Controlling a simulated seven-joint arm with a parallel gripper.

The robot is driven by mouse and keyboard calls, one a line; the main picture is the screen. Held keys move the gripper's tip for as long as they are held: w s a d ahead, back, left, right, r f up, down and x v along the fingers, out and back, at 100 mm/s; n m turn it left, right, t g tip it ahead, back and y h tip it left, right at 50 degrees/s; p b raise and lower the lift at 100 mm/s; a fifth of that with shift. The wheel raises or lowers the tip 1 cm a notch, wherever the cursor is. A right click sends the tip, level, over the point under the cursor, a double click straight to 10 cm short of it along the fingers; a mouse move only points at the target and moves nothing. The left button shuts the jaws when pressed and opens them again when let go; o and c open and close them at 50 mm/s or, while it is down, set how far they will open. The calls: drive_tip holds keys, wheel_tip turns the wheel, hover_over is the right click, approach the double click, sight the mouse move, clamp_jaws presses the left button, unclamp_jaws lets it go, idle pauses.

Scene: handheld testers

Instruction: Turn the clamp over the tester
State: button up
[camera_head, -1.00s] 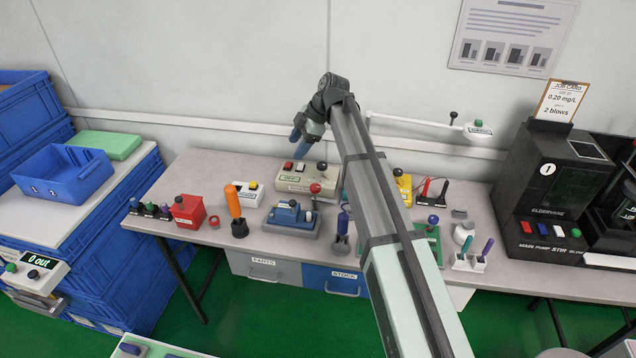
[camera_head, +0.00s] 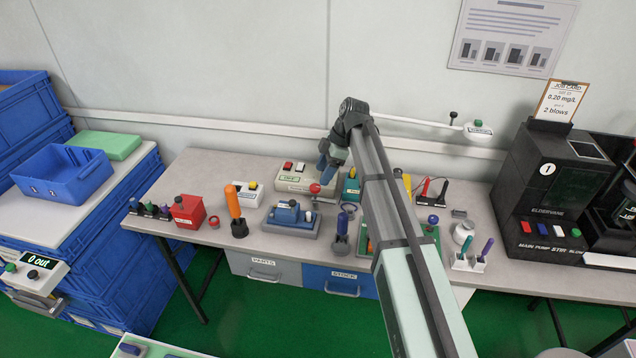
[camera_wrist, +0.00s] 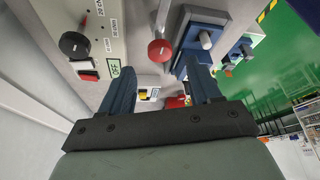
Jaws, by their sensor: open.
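The clamp shows as a red ball knob (camera_head: 315,188) on a grey lever, at the right end of a blue fixture (camera_head: 290,225). A blue body that looks like the tester (camera_head: 287,211) lies on the fixture. My gripper (camera_head: 325,172) is open and points down, just above and right of the knob in the head view. In the wrist view the red knob (camera_wrist: 160,50) lies between and beyond my open fingertips (camera_wrist: 160,74), with nothing gripped. The blue fixture (camera_wrist: 190,30) is to its right. I cannot tell whether a finger touches the knob.
A white box with buttons (camera_head: 290,180) stands behind the clamp, its black knob hidden by my gripper in the head view. An orange-handled tool (camera_head: 233,203) stands left of the fixture and a dark blue-handled one (camera_head: 342,224) right of it. A teal box (camera_head: 352,186) is close by.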

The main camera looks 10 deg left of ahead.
sight(316, 186)
drive_tip(key=shift+x, duration=2.55)
drive_tip(key=shift+c, duration=0.4)
drive_tip(key=c, duration=1)
drive_tip(key=shift+o, duration=0.2)
